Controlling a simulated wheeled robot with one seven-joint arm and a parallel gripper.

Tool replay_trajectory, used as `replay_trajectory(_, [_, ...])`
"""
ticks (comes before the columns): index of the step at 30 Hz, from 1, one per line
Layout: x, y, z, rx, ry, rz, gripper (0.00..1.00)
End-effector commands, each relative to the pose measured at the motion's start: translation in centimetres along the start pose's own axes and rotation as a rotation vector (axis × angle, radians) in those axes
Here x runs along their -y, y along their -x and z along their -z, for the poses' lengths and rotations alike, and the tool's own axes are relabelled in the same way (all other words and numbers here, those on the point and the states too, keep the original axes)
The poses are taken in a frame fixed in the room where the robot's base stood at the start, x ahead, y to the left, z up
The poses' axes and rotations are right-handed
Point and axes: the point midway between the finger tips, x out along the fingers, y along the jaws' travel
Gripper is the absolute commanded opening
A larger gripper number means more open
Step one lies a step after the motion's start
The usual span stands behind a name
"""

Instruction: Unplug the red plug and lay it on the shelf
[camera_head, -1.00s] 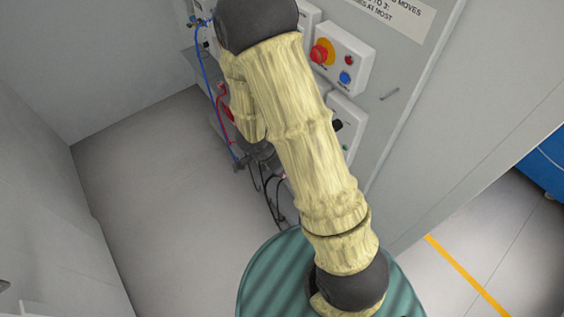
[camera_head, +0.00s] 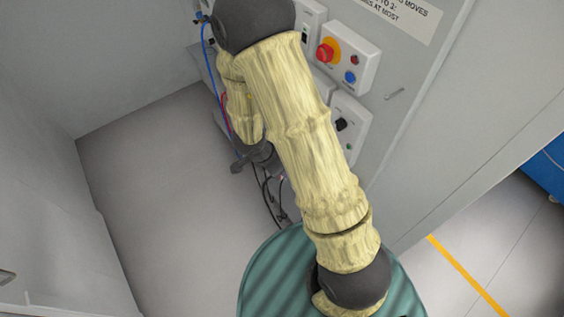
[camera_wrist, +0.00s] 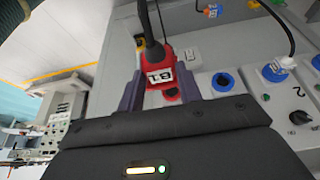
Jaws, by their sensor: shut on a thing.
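The red plug (camera_wrist: 160,72), with a white label reading B1 and a thick black cable, is between the fingers of my gripper (camera_wrist: 164,90) in the wrist view. The gripper is shut on it. A dark red round socket (camera_wrist: 171,95) shows just past the plug on the grey panel; I cannot tell whether the plug still touches it. In the head view my arm hides the plug. The shelf cannot be made out for sure in either view.
In the wrist view, a blue socket (camera_wrist: 223,82) and a blue plug (camera_wrist: 275,71) with a black cable sit right of the red plug. A knob (camera_wrist: 299,118) is further right. In the head view, a control box with a red emergency button (camera_head: 326,53) is on the panel.

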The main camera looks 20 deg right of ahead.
Motion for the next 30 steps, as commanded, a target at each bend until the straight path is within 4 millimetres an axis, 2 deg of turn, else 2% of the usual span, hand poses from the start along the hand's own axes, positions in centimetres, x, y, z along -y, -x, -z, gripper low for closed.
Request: replay_trajectory(30, [0.0,1.7,-4.1,0.000,0.001,0.000,0.08])
